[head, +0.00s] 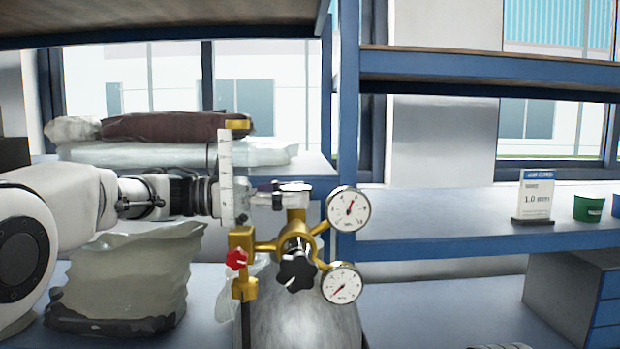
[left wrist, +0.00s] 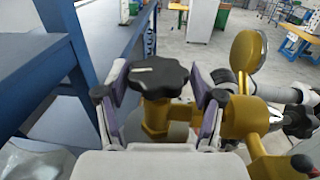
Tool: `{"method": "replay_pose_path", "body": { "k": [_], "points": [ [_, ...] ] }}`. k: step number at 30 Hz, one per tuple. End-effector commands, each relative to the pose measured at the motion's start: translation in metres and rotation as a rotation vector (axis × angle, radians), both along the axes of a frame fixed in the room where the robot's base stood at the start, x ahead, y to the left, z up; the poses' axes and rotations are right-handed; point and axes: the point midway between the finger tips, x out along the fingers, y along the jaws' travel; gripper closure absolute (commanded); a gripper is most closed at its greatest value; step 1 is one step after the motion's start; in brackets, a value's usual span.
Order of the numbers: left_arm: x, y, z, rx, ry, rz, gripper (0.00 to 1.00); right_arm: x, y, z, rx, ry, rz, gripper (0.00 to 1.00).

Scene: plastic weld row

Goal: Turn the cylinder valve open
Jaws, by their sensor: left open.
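The gas cylinder (head: 300,325) stands upright with a brass valve and regulator (head: 295,240) on top. In the left wrist view a black lobed handwheel (left wrist: 158,76) sits on the brass valve stem (left wrist: 156,115). My left gripper (head: 280,197) reaches in from the left at the top of the valve. In the wrist view its open fingers (left wrist: 160,100) stand on either side of the handwheel, with small gaps visible. In the head view the gripper and glare mostly hide the handwheel. A separate black knob (head: 296,270) is on the regulator's front. My right gripper does not show clearly.
Two gauges, upper (head: 348,210) and lower (head: 341,283), stick out right of the valve. A red knob (head: 236,259) is at its left. A blue shelf post (head: 347,120) stands close behind. Bags (head: 130,275) lie on the shelf at left.

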Motion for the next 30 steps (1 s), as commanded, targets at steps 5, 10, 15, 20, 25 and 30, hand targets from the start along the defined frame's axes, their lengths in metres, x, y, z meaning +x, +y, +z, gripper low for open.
{"method": "replay_pose_path", "body": {
  "k": [5, 10, 15, 20, 25, 30],
  "points": [
    [0.002, -0.026, 0.002, 0.001, 0.001, 0.001, 0.33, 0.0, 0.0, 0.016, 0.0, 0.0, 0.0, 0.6],
    [0.003, -0.031, 0.0, 0.0, 0.0, 0.002, 0.33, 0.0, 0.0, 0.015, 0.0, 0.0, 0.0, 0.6],
    [0.003, -0.031, 0.0, 0.0, 0.0, 0.003, 0.54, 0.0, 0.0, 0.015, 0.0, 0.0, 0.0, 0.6],
    [0.003, -0.03, 0.0, 0.0, 0.0, 0.003, 0.82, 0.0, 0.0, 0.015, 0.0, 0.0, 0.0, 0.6],
    [0.003, -0.03, 0.001, 0.0, 0.0, 0.003, 0.84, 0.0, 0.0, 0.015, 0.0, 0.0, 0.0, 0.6],
    [0.003, -0.03, -0.002, 0.0, -0.001, 0.012, 0.84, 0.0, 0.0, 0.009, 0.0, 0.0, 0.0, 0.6]
  ]
}}
